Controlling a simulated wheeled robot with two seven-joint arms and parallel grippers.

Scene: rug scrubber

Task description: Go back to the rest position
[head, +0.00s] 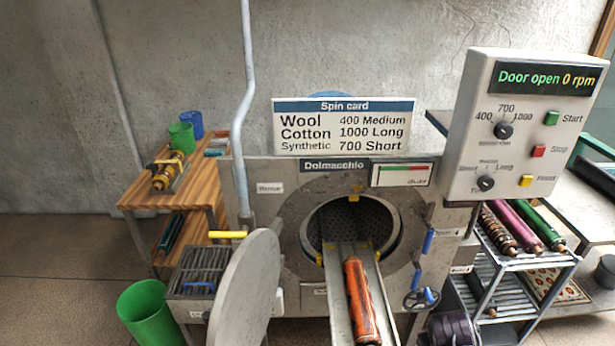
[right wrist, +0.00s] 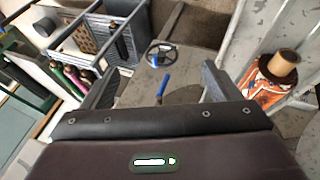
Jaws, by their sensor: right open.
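My right gripper (right wrist: 160,84) shows in the right wrist view with its two dark fingers spread apart and nothing between them. Beyond the fingers are a blue handle (right wrist: 162,88) and a handwheel (right wrist: 160,54) on the machine. My left gripper is not in view, and neither arm shows in the head view. The spin machine (head: 290,215) has its round door (head: 245,290) swung open to the left. An orange rolled rug (head: 361,300) lies on the metal chute (head: 340,320) at the drum opening. It also shows in the right wrist view (right wrist: 265,92), with a brown core end.
The control panel (head: 480,125) reads "Door open 0 rpm". A spin card (head: 343,125) stands above the machine. A wire rack (head: 515,262) with several rolled rugs stands at the right. A wooden shelf (head: 145,197) and a green bin (head: 150,312) stand at the left.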

